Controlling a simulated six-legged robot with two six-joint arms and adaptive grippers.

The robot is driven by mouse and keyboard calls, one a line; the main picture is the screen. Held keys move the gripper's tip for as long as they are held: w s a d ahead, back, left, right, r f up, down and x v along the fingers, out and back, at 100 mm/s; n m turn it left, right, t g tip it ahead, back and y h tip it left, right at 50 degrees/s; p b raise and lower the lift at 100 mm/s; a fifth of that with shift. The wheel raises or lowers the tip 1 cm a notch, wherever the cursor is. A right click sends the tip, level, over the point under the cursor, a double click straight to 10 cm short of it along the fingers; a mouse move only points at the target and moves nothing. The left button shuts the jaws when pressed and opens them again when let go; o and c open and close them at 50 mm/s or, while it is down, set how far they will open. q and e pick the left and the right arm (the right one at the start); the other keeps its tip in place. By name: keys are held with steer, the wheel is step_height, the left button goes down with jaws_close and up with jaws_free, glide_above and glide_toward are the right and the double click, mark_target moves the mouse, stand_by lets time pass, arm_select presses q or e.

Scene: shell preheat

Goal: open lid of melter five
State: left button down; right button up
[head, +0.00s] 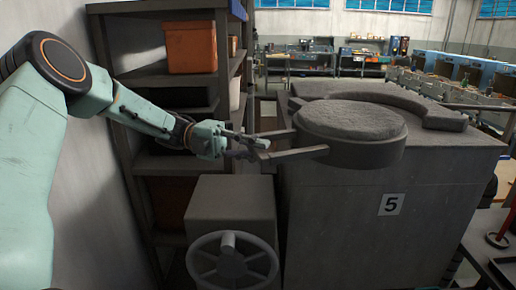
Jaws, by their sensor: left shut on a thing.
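The melter (340,220) is a large grey block with a "5" label (391,204) on its front. Its round, rough-topped lid (350,122) is at the top near the front edge, in front of a raised curved rim (400,99). The lid's side hangs over the top of the front face. A forked handle (298,154) sticks out from the lid to the left. My left gripper (248,146) is shut on the end of this handle. The fingertips are small and dark, so the exact grip is hard to see. My right gripper is out of view.
A grey box with a handwheel (232,262) stands below my left gripper. A shelf rack with an orange bin (190,47) is close behind the arm. A table with a red item (499,236) is at the right. Workbenches stand far back.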

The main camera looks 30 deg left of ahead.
arm_select(q)
steer(key=shift+a+r, duration=0.1)
steer(key=shift+a, duration=0.15)
stand_by(0.3)
steer(key=c, duration=1.3)
jaws_free()
steer(key=shift+s+a, duration=0.2)
steer(key=shift+a, duration=1.8)
steer(key=shift+s+a, duration=0.25)
steer(key=shift+a, duration=1.7)
steer(key=shift+s+a, duration=0.2)
steer(key=shift+a, duration=1.8)
